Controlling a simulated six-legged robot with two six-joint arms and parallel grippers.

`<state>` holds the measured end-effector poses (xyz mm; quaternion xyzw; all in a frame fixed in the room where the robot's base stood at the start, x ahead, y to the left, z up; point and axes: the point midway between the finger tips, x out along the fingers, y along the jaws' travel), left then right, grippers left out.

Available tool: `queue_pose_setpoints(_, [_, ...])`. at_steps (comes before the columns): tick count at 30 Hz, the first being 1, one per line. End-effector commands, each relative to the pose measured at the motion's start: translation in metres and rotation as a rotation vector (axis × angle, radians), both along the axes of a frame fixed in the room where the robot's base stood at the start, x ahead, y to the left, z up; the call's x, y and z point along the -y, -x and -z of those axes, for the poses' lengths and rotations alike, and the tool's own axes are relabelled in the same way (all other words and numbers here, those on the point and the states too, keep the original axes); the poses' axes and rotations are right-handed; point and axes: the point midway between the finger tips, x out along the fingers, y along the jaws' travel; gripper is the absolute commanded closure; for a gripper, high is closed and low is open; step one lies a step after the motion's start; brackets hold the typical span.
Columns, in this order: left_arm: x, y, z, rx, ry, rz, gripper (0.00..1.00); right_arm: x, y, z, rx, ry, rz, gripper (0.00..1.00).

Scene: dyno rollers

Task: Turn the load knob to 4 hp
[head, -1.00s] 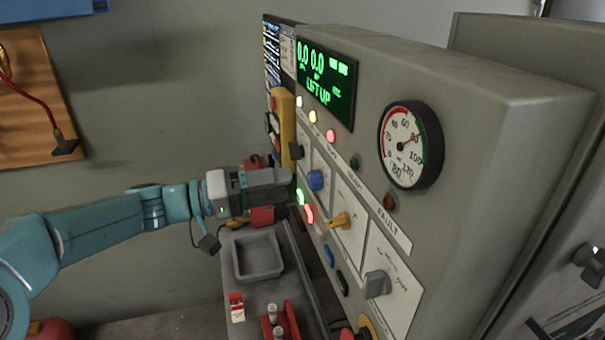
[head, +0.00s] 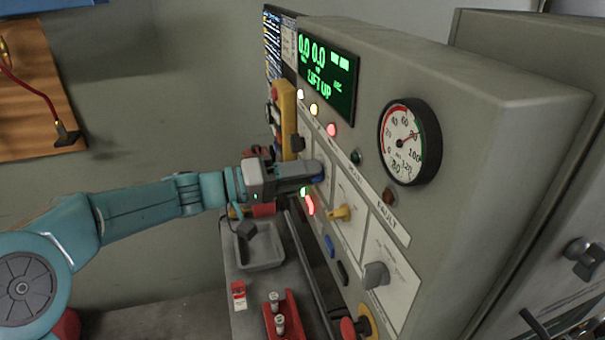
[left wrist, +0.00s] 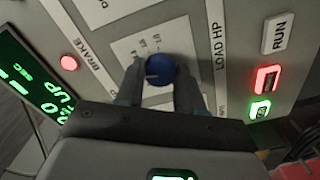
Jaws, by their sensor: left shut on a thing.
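The blue load knob (left wrist: 160,69) sits on a white plate (left wrist: 125,49) beside the LOAD HP label in the left wrist view. In the head view the knob (head: 318,171) shows at the tips of my left gripper (head: 314,174). My left gripper (left wrist: 158,85) is shut on the knob, one finger on each side of it. A pale pointer line shows on the knob's face. The scale marks on the plate are too small to read surely. My right gripper does not show.
On the same panel are a yellow knob (head: 340,213), a grey knob (head: 376,275), a round gauge (head: 410,142) and a green display reading LIFT UP (head: 327,77). A lit RUN button pair (left wrist: 265,93) is near the knob. A grey tray (head: 259,248) lies below my left arm.

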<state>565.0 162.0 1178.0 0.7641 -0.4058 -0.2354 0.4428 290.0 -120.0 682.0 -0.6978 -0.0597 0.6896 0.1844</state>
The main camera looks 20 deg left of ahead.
Motion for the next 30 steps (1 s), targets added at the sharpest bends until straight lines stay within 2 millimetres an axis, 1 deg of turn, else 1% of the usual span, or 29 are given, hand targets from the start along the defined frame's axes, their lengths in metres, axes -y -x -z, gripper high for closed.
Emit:
queue_pose_setpoints(5, [0.000, 0.000, 0.001, -0.027, 0.018, 0.000, 0.93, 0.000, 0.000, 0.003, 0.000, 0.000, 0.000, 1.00])
queue_pose_setpoints(11, [0.000, 0.000, 0.002, -0.118, 0.080, -0.001, 0.93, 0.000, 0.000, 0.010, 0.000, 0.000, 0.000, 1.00])
queue_pose_setpoints(21, [-0.001, 0.000, 0.001, -0.373, 0.252, -0.002, 0.93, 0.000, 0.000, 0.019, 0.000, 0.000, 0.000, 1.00])
queue_pose_setpoints(30, [-0.001, 0.000, -0.001, -0.610, 0.412, -0.002, 0.93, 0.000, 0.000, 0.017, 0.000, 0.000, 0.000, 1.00])
